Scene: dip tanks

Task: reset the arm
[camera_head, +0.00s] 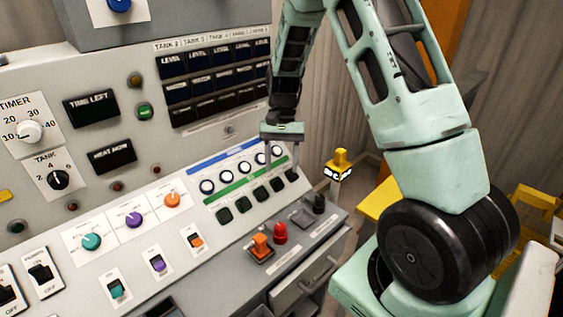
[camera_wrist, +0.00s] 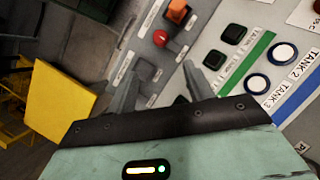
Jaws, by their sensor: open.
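My arm is mint green and reaches over the control panel from the right in the head view. My gripper (camera_head: 283,150) is near the right end of the panel's button rows, in front of the sloped face. In the wrist view my gripper (camera_wrist: 160,85) shows two grey fingers spread apart with nothing between them. The control panel (camera_head: 130,195) has white round buttons under a blue strip and dark square buttons (camera_head: 241,206) under a green strip. From these views I cannot tell whether the fingertips touch the panel.
A red knob (camera_head: 280,233) and an orange switch (camera_head: 261,246) stand up from the panel's lower ledge. Yellow structures (camera_wrist: 62,105) are at left in the wrist view. A corrugated wall (camera_head: 335,90) is behind.

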